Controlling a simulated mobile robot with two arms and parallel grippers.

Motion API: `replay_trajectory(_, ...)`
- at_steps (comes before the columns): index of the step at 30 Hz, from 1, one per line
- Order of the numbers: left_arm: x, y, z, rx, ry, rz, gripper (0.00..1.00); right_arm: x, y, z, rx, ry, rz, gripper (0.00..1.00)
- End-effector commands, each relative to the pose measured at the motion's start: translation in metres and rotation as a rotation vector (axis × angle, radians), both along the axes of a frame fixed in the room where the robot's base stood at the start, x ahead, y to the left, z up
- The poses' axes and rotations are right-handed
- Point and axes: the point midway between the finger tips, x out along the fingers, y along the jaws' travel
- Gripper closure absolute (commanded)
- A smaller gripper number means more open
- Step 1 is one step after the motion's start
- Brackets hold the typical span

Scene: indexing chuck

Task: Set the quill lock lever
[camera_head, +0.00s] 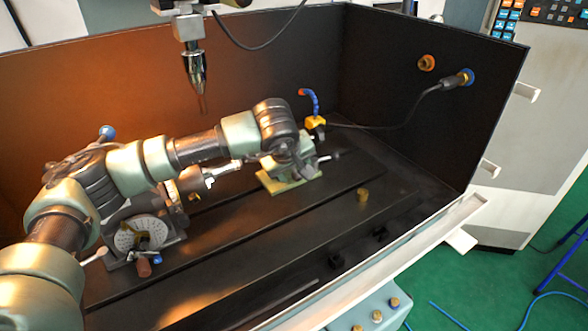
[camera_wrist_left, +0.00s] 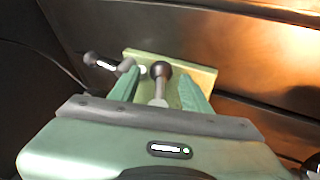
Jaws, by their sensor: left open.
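The tailstock (camera_head: 290,181) is a pale green block on the machine bed, partly hidden by my left wrist. My left gripper (camera_head: 291,160) is over it, pointing down. In the left wrist view, my left gripper (camera_wrist_left: 160,82) has its two green fingers apart. A short metal lever with a dark ball knob (camera_wrist_left: 159,70), apparently the quill lock lever, shows between them. Contact with either finger cannot be told. A second handle (camera_wrist_left: 100,61) sticks out to the left, outside the fingers. The tailstock's pale green base (camera_wrist_left: 205,72) lies behind. My right gripper is not in view.
The dividing head (camera_head: 140,235) with its chuck stands left on the bed, under my arm. The spindle (camera_head: 194,68) hangs above. A brass piece (camera_head: 362,195) sits on the bed. Dark walls enclose the back and right.

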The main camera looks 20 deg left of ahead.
Motion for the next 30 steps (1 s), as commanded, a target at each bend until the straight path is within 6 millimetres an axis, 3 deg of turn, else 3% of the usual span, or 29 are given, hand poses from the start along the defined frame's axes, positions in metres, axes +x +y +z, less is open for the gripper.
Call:
replay_trajectory(15, -0.038, -0.003, 0.059, -0.001, -0.003, 0.001, 0.53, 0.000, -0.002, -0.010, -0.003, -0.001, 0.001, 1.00)
replay_trajectory(26, -0.042, -0.003, 0.065, -0.001, -0.001, 0.001, 0.53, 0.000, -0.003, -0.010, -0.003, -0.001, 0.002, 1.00)
replay_trajectory(30, -0.047, -0.014, 0.061, -0.048, 0.019, -0.019, 0.92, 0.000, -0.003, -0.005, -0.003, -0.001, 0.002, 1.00)
